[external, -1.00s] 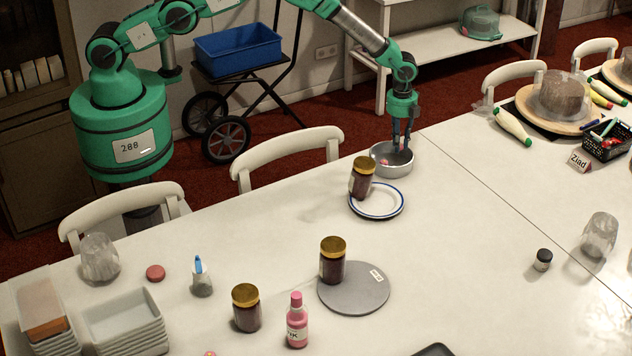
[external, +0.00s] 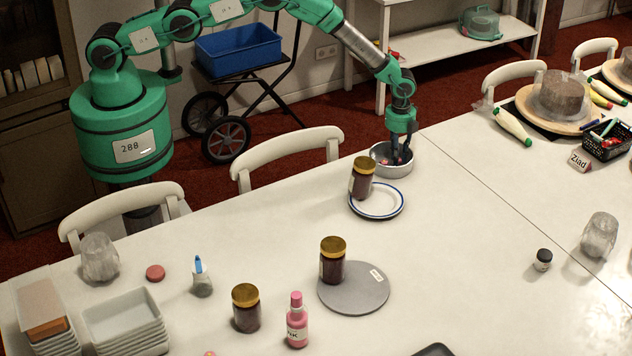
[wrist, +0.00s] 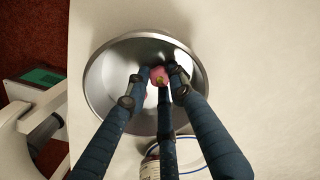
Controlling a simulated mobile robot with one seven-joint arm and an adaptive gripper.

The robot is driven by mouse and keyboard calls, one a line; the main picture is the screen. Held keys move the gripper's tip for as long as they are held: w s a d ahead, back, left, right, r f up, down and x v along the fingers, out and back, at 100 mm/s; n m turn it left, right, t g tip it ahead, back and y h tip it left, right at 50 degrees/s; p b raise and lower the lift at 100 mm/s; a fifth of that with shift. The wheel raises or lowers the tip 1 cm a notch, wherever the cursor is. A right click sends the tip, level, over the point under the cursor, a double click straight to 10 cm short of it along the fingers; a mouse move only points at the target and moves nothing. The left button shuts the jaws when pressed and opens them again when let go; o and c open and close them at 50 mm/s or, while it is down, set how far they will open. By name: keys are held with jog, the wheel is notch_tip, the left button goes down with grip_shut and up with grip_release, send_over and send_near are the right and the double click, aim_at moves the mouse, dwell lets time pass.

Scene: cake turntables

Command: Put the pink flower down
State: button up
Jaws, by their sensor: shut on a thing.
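My gripper (external: 401,157) reaches down into a round metal bowl (external: 391,173) near the table's far edge. In the wrist view its dark blue fingers (wrist: 158,77) are closed around the small pink flower (wrist: 160,80), which is inside the outline of the metal bowl (wrist: 104,95). The fingers hide part of the flower, and I cannot tell whether it touches the bowl's floor. In the external view a small pink spot shows at the left inside the bowl; I cannot tell whether it is the held flower.
A gold-lidded jar (external: 362,178) stands on a blue-rimmed plate (external: 391,212) just in front of the bowl. Another jar (external: 332,262) stands on a grey turntable (external: 362,295). A white chair (external: 285,150) is at the far edge. The table right of the bowl is clear.

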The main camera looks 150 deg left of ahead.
jog(key=shift+f, duration=0.2)
jog(key=shift+f, duration=0.15)
jog(key=o, duration=0.5)
notch_tip(320, 180, up, 12)
dwell(1.0)
jog(key=shift+s+d, duration=0.1)
dwell(0.4)
jog(key=shift+r, duration=0.2)
